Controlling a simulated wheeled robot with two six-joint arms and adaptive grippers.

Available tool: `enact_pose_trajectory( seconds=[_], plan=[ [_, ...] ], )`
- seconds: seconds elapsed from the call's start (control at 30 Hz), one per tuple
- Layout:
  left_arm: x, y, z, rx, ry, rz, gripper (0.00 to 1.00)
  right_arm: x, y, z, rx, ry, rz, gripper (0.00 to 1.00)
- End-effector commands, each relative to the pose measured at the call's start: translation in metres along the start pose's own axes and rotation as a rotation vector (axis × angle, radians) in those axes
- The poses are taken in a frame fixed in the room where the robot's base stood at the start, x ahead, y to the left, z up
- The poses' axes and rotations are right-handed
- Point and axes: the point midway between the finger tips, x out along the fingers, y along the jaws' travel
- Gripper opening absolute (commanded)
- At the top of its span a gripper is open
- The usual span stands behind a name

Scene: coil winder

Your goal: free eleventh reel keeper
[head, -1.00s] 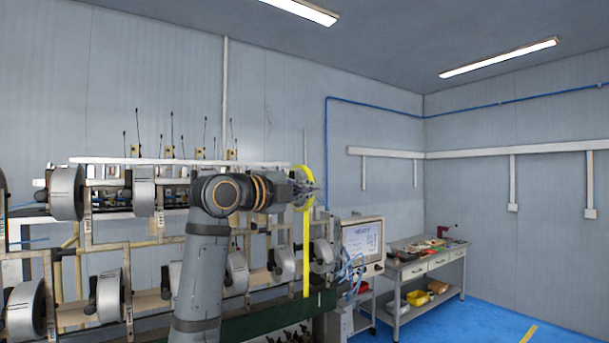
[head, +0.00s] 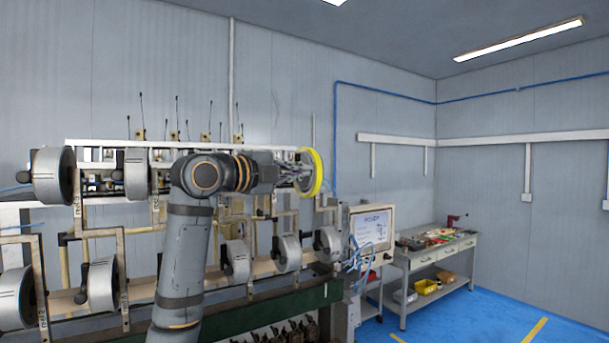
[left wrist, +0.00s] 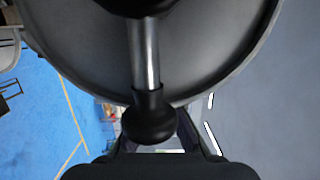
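My left gripper (head: 300,178) is at a reel with a yellow rim (head: 316,172) at the right end of the winder's upper row. In the left wrist view a grey reel face (left wrist: 215,60) fills the top. A metal shaft with a black knob (left wrist: 150,122) crosses it and looks like its keeper. The fingers (left wrist: 162,143) stand apart on either side of the knob's lower part; contact cannot be told. The fingertips are partly hidden behind the knob. I cannot read which reel number this is. My right gripper is not in view.
Grey reels (head: 236,262) line the lower row of the winder, below my left arm. A screen (head: 370,232) with blue hoses stands right of it. A workbench (head: 432,252) with tools and bins is further right. Blue floor is open at the right.

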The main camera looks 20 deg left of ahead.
Motion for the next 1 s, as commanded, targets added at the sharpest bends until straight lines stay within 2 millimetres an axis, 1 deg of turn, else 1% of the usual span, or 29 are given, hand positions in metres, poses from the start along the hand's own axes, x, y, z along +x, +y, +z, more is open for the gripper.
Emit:
enact_pose_trajectory(
  seconds=[0.03,0.13,0.2,0.27,0.33,0.43,0.6,0.7,0.83,0.9,1.0],
  plan=[
    [0.002,0.003,0.001,-0.007,0.0,0.008,0.0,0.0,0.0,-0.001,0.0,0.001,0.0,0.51],
    [0.002,0.003,0.001,-0.008,0.0,0.009,0.0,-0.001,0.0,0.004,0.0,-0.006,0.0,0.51],
    [0.002,0.004,0.001,-0.008,0.0,0.01,0.0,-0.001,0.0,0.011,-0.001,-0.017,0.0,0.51],
    [0.002,0.003,0.001,-0.008,0.001,0.009,0.0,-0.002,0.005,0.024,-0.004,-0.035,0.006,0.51],
    [0.002,-0.001,0.001,-0.008,0.0,0.009,0.0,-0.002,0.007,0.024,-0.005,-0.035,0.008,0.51],
    [0.001,-0.016,0.0,-0.005,0.0,0.002,0.0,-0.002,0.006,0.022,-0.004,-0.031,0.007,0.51],
    [-0.004,-0.055,-0.001,0.0,0.0,-0.007,0.0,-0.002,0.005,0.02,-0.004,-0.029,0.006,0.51],
    [-0.006,-0.074,-0.001,-0.002,0.0,-0.006,0.0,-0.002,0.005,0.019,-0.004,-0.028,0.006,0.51],
    [-0.007,-0.093,0.0,-0.001,-0.001,-0.006,0.0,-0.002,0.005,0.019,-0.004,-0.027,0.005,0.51],
    [-0.008,-0.099,0.0,-0.001,-0.001,-0.005,0.0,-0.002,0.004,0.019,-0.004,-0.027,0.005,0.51],
    [-0.008,-0.103,0.0,-0.001,-0.001,-0.004,0.0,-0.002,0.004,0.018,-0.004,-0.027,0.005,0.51]
  ],
)
